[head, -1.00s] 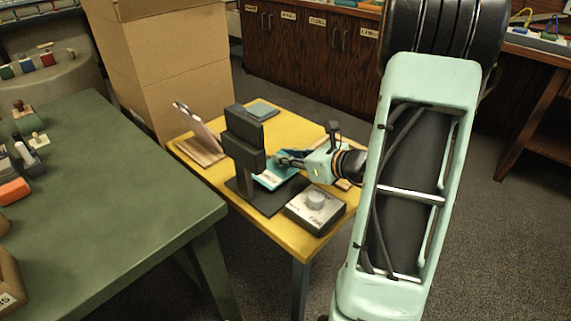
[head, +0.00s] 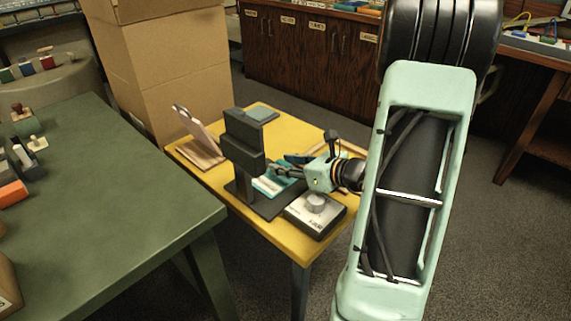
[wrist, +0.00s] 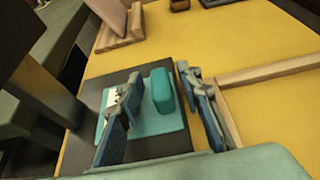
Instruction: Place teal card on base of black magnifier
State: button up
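The teal card (wrist: 165,135) has a raised teal block on it and lies on the black base (wrist: 93,98) of the black magnifier in the wrist view. My gripper (wrist: 158,76) is open, with one finger on each side of the raised block and a visible gap beside the right finger. The left finger hides part of the card, including some of its white marking. In the head view the black magnifier (head: 240,140) stands upright on the yellow table, the teal card (head: 268,187) rests on its base, and my gripper (head: 283,168) is just above the card.
A grey box with a round knob (head: 315,212) stands close to the base on the yellow table (head: 292,128). A wooden stand (head: 200,150) and a grey-teal pad (head: 262,113) are behind. A wooden frame (wrist: 265,72) lies right of my gripper.

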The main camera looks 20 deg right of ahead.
jog(key=p+v, duration=0.2)
jog(key=v, duration=1)
jog(key=shift+r, duration=0.15)
